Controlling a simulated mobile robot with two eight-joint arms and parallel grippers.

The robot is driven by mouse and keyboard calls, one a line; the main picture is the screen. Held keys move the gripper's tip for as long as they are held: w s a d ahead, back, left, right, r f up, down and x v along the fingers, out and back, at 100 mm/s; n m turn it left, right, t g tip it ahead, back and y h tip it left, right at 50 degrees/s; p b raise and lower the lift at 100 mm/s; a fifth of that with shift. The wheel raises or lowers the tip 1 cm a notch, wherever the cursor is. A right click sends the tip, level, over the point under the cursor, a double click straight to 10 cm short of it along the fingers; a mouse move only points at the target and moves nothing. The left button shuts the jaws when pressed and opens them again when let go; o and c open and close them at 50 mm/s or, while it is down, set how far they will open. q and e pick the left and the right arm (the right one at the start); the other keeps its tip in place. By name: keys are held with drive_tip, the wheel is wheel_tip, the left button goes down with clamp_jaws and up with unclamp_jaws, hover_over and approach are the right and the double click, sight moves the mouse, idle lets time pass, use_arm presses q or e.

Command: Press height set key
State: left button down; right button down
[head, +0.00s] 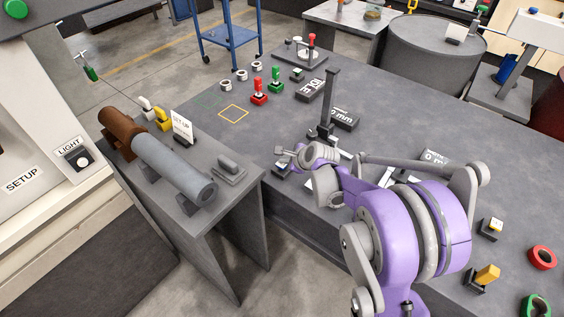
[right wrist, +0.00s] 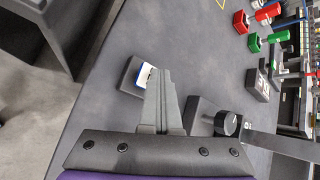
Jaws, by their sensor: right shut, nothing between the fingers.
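A small dark block with a white and blue top (right wrist: 141,76), which looks like the key, sits on the grey bench in the right wrist view. The shut fingers of my right gripper (right wrist: 160,88) overlap its right side there; I cannot tell if they touch it. In the head view my right gripper (head: 284,157) is over the bench near the foot of a dark upright gauge (head: 329,100), and the key is mostly hidden there. The gauge's base (right wrist: 200,112) and black knob (right wrist: 228,122) lie just right of the fingers in the wrist view. My left gripper is not in view.
Red (head: 259,94) and green (head: 276,78) handled pieces and dark blocks marked in mm (head: 345,119) stand on the bench. The bench's left middle is clear.

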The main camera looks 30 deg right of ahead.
sight(285, 165)
drive_tip(key=shift+r+p, duration=0.5)
drive_tip(key=shift+r, duration=0.35)
drive_tip(key=shift+r+p, duration=1.65)
drive_tip(key=shift+r, duration=0.9)
drive_tip(key=shift+f, duration=0.1)
drive_tip(key=s+a+r+n+g+p, duration=0.1)
drive_tip(key=s+a+r+n+g, duration=0.1)
drive_tip(key=s+a+n, duration=0.5)
drive_tip(key=s+a+r+n+g+p, duration=0.1)
drive_tip(key=s+a+n, duration=0.7)
drive_tip(key=s+n, duration=1.1)
drive_tip(key=shift+s+a+r+g+h+p, duration=0.15)
drive_tip(key=shift+s+r+g+h+p, duration=0.2)
drive_tip(key=shift+s+r+p, duration=0.45)
